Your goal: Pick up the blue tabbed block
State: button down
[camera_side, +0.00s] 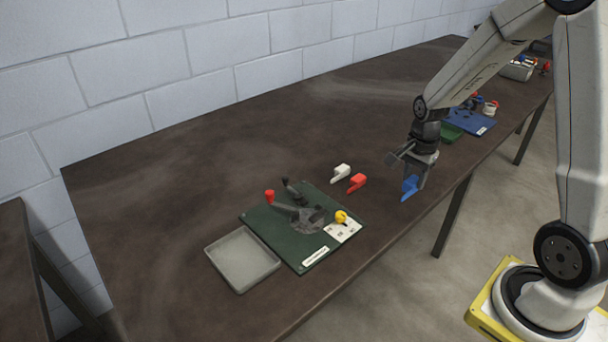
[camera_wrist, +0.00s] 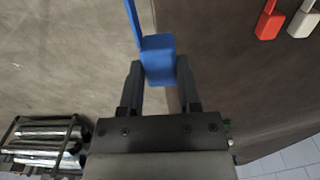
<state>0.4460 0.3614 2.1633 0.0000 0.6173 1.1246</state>
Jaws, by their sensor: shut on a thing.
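The blue tabbed block (camera_side: 410,186) is at the near edge of the brown table, right of the red tabbed block. My gripper (camera_side: 418,178) is above it with its fingers down around it. In the wrist view, my gripper (camera_wrist: 159,88) is shut on the blue block (camera_wrist: 158,58), one finger on each side, and the thin tab points away from the gripper. From the side view I cannot tell clearly whether the block touches the table.
A red tabbed block (camera_side: 356,182) and a white one (camera_side: 341,172) lie to the left. Further left are a green board (camera_side: 262,224) with levers and a yellow knob, and an empty grey tray (camera_side: 243,262). A blue board (camera_side: 474,122) lies behind my gripper.

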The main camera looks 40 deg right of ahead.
jog(key=shift+s+a+r, duration=0.15)
jog(key=shift+s, duration=0.2)
dwell(0.5)
